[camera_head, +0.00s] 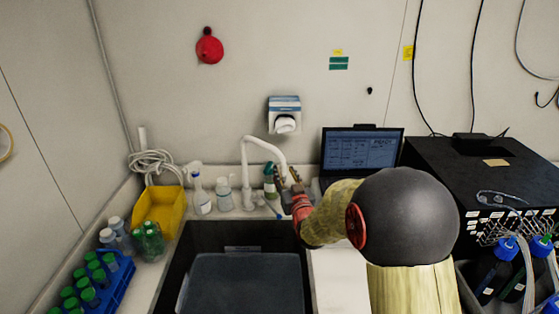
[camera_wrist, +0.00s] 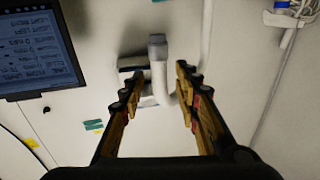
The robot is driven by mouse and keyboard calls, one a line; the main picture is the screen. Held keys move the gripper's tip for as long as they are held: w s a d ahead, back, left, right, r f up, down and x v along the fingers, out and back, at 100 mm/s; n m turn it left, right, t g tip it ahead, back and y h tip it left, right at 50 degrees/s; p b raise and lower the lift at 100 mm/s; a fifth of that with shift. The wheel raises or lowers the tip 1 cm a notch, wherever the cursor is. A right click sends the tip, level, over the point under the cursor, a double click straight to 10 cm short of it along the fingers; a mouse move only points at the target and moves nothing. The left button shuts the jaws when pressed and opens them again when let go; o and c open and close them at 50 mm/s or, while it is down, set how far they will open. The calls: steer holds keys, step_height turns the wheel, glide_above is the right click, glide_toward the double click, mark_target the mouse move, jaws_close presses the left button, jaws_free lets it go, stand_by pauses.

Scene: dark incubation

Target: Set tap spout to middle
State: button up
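The white tap (camera_head: 247,170) stands behind the sink (camera_head: 178,262). Its curved spout (camera_head: 266,144) arches to the right, with its outlet end near my gripper (camera_head: 285,174). In the wrist view, the spout (camera_wrist: 158,66) shows between the two fingers of my gripper (camera_wrist: 160,72). The fingers are apart, with visible gaps on both sides of the spout, so my gripper is open. I cannot tell how deep the spout lies between the fingers. My arm hides part of the area right of the sink.
Spray and wash bottles (camera_head: 200,194), a yellow bin (camera_head: 158,210) and a blue rack of green-capped tubes (camera_head: 122,272) stand left. A laptop (camera_head: 360,152) and a black instrument (camera_head: 470,175) stand right. A dispenser (camera_head: 284,104) hangs on the wall behind.

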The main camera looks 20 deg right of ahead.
steer(key=w+d, duration=0.1)
steer(key=w, duration=0.6)
steer(key=shift+w, duration=0.2)
steer(key=shift+d, duration=0.1)
steer(key=c, duration=0.3)
jaws_close()
stand_by(0.5)
